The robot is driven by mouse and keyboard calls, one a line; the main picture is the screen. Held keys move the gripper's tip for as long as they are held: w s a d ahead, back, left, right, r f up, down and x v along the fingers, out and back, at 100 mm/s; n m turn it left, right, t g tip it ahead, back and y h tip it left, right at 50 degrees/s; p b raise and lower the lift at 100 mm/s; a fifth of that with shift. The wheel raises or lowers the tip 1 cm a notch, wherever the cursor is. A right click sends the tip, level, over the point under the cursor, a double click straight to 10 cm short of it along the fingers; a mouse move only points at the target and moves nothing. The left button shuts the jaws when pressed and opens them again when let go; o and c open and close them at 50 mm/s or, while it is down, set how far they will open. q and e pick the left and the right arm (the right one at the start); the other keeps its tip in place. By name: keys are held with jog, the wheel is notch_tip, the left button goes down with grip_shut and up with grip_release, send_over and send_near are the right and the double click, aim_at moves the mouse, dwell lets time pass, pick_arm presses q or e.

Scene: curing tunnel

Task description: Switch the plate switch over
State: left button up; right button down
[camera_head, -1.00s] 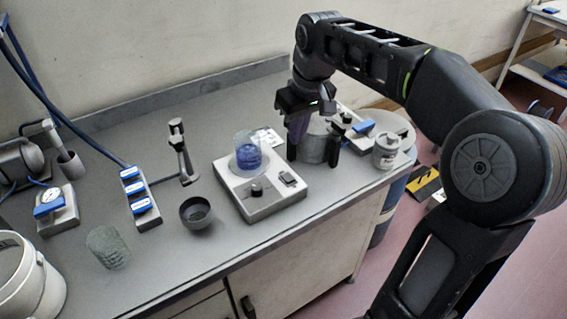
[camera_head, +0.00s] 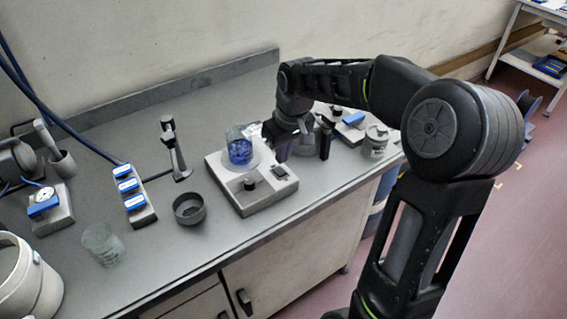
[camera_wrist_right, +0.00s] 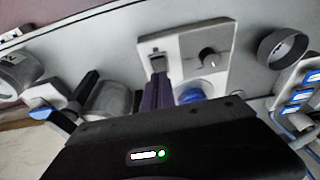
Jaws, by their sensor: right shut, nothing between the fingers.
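The plate switch (camera_head: 279,171) is a small dark rocker on the front right of the pale hot plate (camera_head: 262,200). It also shows in the right wrist view (camera_wrist_right: 157,60). I cannot tell which way it is tipped. My right gripper (camera_head: 281,154) is shut and empty, its purplish fingers pointing down just behind the switch. In the right wrist view the fingertips (camera_wrist_right: 158,78) come very close to the switch; I cannot tell whether they touch it. My left gripper is not in view.
A beaker of blue liquid (camera_head: 239,150) stands on the plate, with a dark knob (camera_head: 249,184) in front. A dark upright post (camera_head: 325,143) and a lidded jar (camera_head: 376,141) stand to the right. A dark bowl (camera_head: 189,209) is at the left.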

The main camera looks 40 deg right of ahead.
aim_at(282, 173)
jog(key=shift+s+f, duration=0.15)
jog(key=shift+f, duration=0.85)
jog(key=shift+s+f, duration=0.1)
jog(key=shift+f, duration=0.85)
jog(key=shift+s+f+b, duration=0.15)
jog(key=shift+f+b, duration=0.4)
jog(key=shift+f, duration=0.05)
jog(key=shift+r+p, duration=0.35)
jog(key=shift+w+r+p, duration=0.3)
jog(key=shift+w+p, duration=0.05)
jog(key=shift+w, duration=0.4)
